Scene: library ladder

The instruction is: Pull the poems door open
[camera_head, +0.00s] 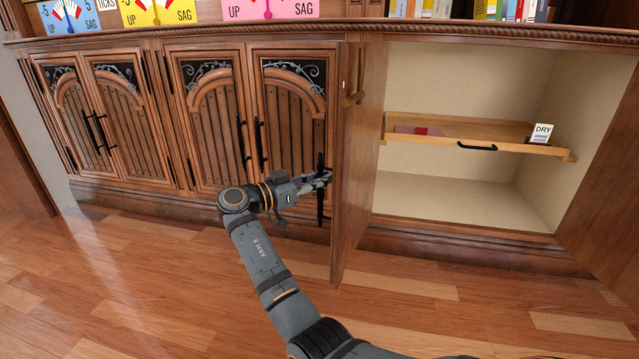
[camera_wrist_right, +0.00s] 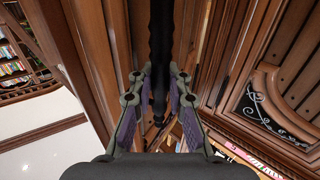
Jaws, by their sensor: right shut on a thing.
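A wooden door (camera_head: 358,160) of the right cabinet stands swung far out, its inner face turned to the right. No label on it shows, so I cannot tell by name whether it is the poems door. Its black handle (camera_head: 320,205) is on the outer face. My right gripper (camera_head: 322,179) reaches in from the left and is shut on that handle. In the wrist view the dark handle bar (camera_wrist_right: 160,50) runs between the two fingers of my right gripper (camera_wrist_right: 158,88). My left gripper is not in view.
The cabinet's right door (camera_head: 610,170) is also open. Inside is a wooden tray (camera_head: 470,148) with a black handle, a card reading DRY (camera_head: 542,134) and a reddish item (camera_head: 420,131). Closed double doors (camera_head: 208,115) stand left. The wooden floor (camera_head: 130,270) in front is clear.

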